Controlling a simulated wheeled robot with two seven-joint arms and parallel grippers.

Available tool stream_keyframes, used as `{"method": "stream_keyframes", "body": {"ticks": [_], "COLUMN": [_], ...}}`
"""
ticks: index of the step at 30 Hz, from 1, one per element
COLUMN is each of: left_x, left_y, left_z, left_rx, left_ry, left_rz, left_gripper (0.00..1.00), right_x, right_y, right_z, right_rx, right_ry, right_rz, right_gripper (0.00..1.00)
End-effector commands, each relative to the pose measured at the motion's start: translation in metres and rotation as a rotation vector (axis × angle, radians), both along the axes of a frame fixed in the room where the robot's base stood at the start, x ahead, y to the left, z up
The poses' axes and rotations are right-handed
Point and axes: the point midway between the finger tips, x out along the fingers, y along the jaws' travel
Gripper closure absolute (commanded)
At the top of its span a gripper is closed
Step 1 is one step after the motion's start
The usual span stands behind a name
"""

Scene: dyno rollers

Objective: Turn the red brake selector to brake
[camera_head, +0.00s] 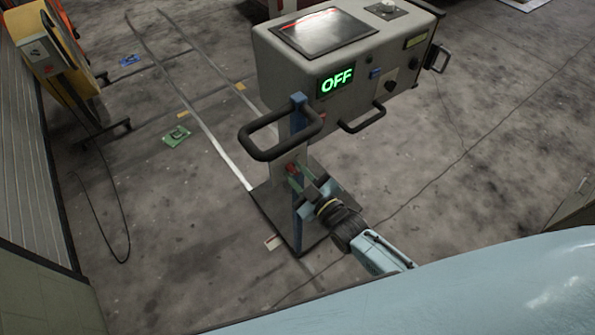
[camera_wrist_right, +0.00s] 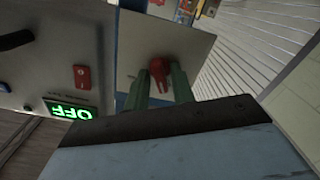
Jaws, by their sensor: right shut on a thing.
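The red brake selector (camera_wrist_right: 158,70) is a small red knob on a pale grey plate (camera_wrist_right: 200,48) in the right wrist view. In the head view the selector (camera_head: 291,168) shows as a small red spot on the plate below the black loop handle. My right gripper (camera_head: 298,181) reaches it from the lower right. In the wrist view its two green fingers (camera_wrist_right: 162,84) are on either side of the knob, shut on it. The fingers hide part of the knob, and its exact pointing is hard to tell. My left gripper is not in view.
A grey console (camera_head: 345,60) on a blue post (camera_head: 298,205) has a green display (camera_head: 336,82) reading OFF. A black loop handle (camera_head: 262,150) juts out just above my right gripper. A yellow machine (camera_head: 55,50) stands far left. The floor around is mostly clear.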

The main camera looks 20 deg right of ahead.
Motion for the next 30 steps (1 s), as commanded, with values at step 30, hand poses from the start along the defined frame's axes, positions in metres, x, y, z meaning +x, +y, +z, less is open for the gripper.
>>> {"method": "stream_keyframes", "body": {"ticks": [30], "left_x": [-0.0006], "left_y": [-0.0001], "left_z": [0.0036], "left_rx": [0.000], "left_ry": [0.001], "left_rz": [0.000], "left_gripper": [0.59], "right_x": [-0.0006], "right_y": [0.0007], "right_z": [-0.0005], "right_rx": [-0.306], "right_ry": [-0.111], "right_rz": [0.000], "right_gripper": [0.98]}}
